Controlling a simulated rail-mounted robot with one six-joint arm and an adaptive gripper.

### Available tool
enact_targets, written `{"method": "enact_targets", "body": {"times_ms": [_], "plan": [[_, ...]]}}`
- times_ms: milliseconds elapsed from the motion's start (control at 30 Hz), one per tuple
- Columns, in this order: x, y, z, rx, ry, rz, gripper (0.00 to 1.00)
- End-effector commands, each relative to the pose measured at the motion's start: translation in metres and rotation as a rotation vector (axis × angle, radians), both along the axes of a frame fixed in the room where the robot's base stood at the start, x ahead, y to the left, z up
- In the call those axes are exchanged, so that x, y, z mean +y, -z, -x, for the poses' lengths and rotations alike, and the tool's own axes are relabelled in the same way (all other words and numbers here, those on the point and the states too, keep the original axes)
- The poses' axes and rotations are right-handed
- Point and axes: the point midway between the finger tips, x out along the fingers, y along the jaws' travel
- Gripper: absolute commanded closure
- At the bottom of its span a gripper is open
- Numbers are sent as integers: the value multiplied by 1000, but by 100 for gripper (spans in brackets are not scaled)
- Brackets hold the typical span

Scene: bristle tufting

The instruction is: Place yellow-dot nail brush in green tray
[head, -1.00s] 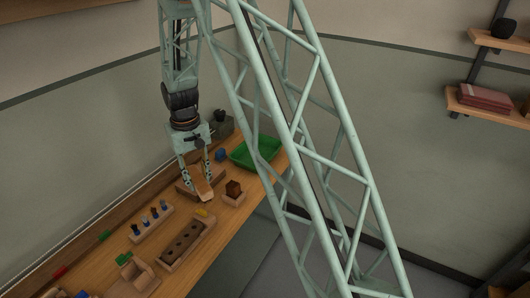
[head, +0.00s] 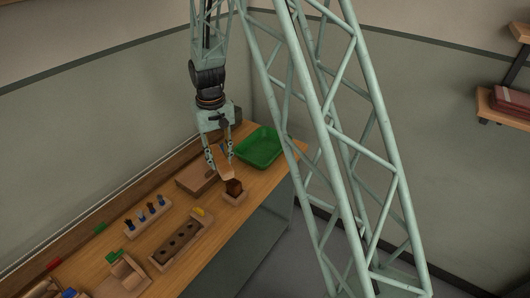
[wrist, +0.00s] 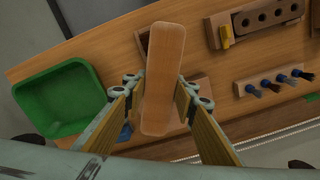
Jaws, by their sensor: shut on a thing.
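My gripper (head: 221,166) is shut on a plain wooden brush (head: 226,174) and holds it above the bench, close to the small box with a dark block. In the wrist view my gripper (wrist: 162,90) has a finger on each side of the long brush (wrist: 163,65). No yellow dot shows on the visible face, and its bristle side is hidden. The green tray (head: 278,157) sits at the bench's far right end, behind and right of my gripper. In the wrist view the tray (wrist: 23,100) is at the left and looks empty.
A small wooden box (head: 236,199) holds a dark brown block (head: 234,187). A wooden block (head: 195,178) lies left of my gripper. A drilled block (head: 180,240) in a holder with a yellow piece (head: 198,211) and a rack of blue pegs (head: 148,215) stand nearer.

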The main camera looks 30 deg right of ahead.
Motion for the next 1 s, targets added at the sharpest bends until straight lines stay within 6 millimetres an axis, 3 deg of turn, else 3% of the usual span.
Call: {"method": "enact_targets", "body": {"times_ms": [367, 567, 767, 1000], "plan": [[-2, 0, -2, 0, 11, 0, 87], [-18, 0, -16, -1, 91, 0, 87], [-57, 2, -43, -1, 278, 0, 87], [-125, 6, -82, 0, 590, -1, 87]]}}
